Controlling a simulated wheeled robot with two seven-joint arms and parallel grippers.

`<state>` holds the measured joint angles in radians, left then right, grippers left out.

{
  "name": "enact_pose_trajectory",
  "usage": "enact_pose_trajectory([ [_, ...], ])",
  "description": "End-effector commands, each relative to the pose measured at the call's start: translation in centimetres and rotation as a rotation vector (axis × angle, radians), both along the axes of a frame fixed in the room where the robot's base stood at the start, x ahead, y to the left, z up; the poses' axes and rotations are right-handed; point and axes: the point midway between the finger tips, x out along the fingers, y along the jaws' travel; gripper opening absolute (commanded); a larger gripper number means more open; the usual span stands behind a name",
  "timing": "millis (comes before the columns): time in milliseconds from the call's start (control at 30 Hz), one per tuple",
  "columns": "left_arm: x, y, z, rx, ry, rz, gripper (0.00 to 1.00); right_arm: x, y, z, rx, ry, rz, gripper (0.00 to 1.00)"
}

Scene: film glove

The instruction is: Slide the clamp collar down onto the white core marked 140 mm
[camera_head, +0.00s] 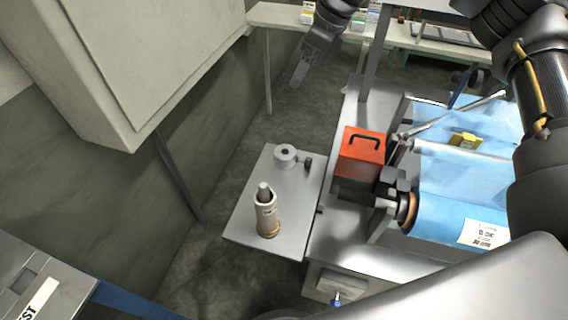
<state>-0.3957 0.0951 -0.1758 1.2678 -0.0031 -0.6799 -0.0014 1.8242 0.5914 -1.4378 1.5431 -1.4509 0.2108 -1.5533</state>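A gripper (300,72), apparently my right one, hangs at the top centre, well beyond the collar and touching neither object. Its fingers are too small to tell open from shut. My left gripper is not in view.
A red box with a black handle (361,152) stands right of the table. Beside it is a machine with blue film rolls (462,205). A large pale cabinet (140,55) overhangs at the left. My dark arm fills the right edge. The table's front left is clear.

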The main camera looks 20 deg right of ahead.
Motion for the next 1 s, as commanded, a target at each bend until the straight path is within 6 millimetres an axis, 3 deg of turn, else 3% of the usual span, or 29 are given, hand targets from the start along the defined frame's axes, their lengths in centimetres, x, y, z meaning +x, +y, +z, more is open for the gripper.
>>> enact_pose_trajectory([
  [33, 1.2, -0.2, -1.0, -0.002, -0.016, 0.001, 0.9, 0.0, 0.0, -2.5, 0.0, 0.002, -0.001, 0.9],
  [233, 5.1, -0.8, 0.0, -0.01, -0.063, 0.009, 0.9, 0.1, 0.1, -9.3, -0.001, 0.003, 0.001, 0.9],
  [367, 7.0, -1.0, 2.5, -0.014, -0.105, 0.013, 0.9, 0.1, 0.1, -14.9, 0.0, 0.001, 0.003, 0.9],
  [500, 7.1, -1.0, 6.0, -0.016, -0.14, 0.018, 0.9, 0.2, 0.2, -19.1, 0.0, 0.001, 0.004, 0.9],
  [700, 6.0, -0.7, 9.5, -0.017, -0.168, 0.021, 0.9, 0.2, 0.2, -22.0, 0.0, 0.0, 0.004, 0.9],
  [1000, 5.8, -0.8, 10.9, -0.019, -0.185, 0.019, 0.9, 0.3, 0.4, -22.7, -0.001, 0.002, 0.004, 0.9],
])
